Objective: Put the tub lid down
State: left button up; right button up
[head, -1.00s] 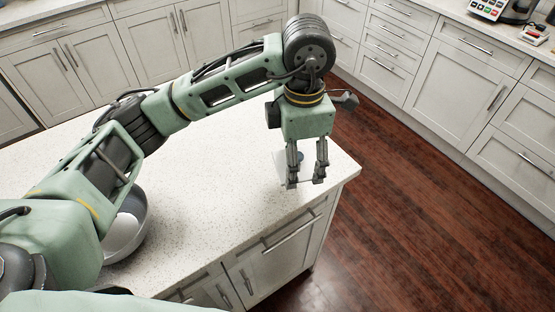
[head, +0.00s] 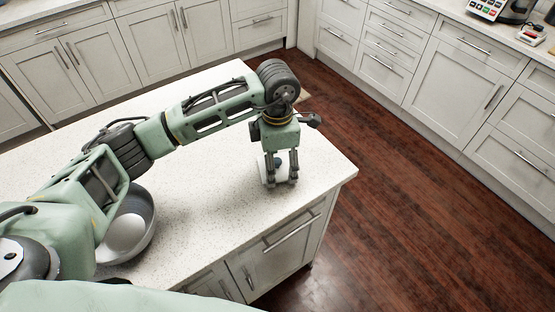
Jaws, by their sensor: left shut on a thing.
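The tub lid (head: 264,172) shows as a pale, thin, see-through sheet with a small blue-grey spot, partly hidden behind the fingers. It is at the right end of the speckled white counter (head: 215,195). My left gripper (head: 281,182) points down there and is shut on the lid, with its fingertips close to the counter top. I cannot tell whether the lid touches the counter. My right gripper is not in view.
A grey metal bowl (head: 147,225) stands on the counter at the left, beside my left arm. The counter between bowl and gripper is clear. The counter's right edge is close to the gripper, with dark wood floor (head: 400,220) beyond.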

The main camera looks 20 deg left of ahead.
pick_arm(q)
jog(key=shift+f, duration=0.2)
jog(key=o, duration=1)
jog(key=shift+r, duration=0.1)
